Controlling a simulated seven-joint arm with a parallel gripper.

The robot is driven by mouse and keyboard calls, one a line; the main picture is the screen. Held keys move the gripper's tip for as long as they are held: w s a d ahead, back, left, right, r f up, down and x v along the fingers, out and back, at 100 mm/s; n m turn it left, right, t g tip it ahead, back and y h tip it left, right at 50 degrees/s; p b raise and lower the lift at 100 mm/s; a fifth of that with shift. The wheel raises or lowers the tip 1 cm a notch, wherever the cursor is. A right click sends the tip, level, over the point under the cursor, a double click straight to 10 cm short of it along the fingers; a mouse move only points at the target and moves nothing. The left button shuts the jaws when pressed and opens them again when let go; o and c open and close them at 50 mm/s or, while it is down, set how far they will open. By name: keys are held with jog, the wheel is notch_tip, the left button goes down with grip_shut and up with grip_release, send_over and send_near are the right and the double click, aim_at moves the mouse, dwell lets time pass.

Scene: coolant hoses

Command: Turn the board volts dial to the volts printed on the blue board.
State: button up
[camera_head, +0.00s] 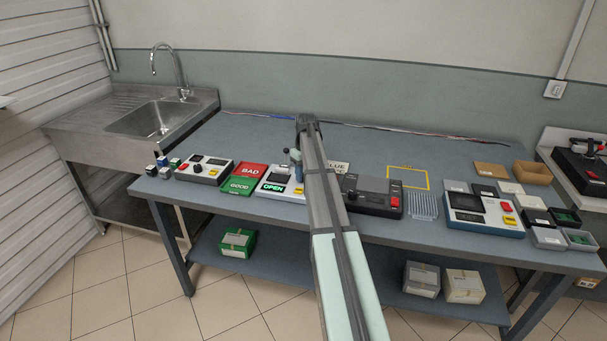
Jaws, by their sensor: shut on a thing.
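My arm reaches up across the middle of the bench, and its far joint stands near the back edge. My gripper cannot be made out; the arm hides that area. A black control unit (375,196) with a red button is partly hidden behind the arm on its left side. A white control unit (203,170) with a black knob (197,168) stands at the left. I cannot read which unit carries the board volts dial. A white card (342,167) partly behind the arm shows letters ending in "LUE". I cannot pick out the blue board or its printed volts.
A white unit with a lit OPEN display (274,188) and a blue-grey upright part stands left of the arm. Red BAD (251,173) and green GOOD (238,187) areas lie beside it. A blue-sided unit (484,225) and several small boxes stand right. The yellow outlined area (427,180) looks empty.

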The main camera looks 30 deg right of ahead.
jog(key=shift+n, duration=0.5)
jog(key=o, duration=1)
jog(key=shift+r, duration=0.1)
jog(key=r, duration=1.3)
jog(key=shift+d+r, duration=0.3)
jog(key=shift+w, duration=0.1)
